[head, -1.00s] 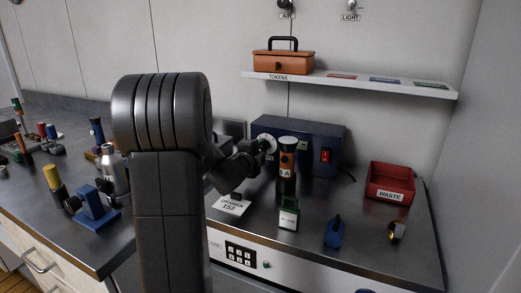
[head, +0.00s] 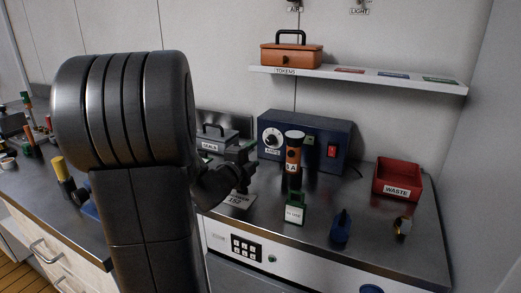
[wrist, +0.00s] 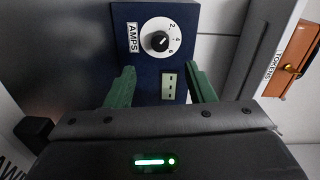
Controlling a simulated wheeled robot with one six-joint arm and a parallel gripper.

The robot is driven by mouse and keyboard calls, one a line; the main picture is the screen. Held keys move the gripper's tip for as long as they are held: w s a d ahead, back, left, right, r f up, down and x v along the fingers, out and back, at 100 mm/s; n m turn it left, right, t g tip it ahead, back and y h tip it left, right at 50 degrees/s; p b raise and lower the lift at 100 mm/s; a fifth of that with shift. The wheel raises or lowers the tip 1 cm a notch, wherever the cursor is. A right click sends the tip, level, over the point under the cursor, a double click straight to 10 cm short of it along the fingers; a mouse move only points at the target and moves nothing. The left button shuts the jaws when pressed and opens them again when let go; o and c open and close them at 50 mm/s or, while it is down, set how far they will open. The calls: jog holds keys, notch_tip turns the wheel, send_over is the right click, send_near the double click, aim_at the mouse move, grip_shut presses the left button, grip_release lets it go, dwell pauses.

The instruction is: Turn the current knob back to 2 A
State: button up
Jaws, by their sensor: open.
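The current knob is a black knob (wrist: 160,41) on a round white dial (wrist: 155,31) marked 2, 4 and 6, with an AMPS label beside it. Its pale mark seems to point toward the 4, but it is small. In the head view the dial (head: 272,138) sits on the left of the dark blue power box's (head: 334,135) front. My gripper (wrist: 160,68) is open and empty, its green fingers spread wide, backed off in front of the panel and not touching the knob. In the head view my gripper (head: 242,165) is left of and below the dial.
An orange-black cylinder (head: 293,158) stands close in front of the box. A green item (head: 295,208), a blue item (head: 341,226) and a red WASTE bin (head: 396,180) are to the right. A grey case (head: 217,141) is behind my gripper. A shelf (head: 355,79) hangs above.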

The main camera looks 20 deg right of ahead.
aim_at(269, 141)
jog(key=shift+v, duration=1.75)
jog(key=x, duration=1.4)
jog(key=shift+s+a, duration=0.1)
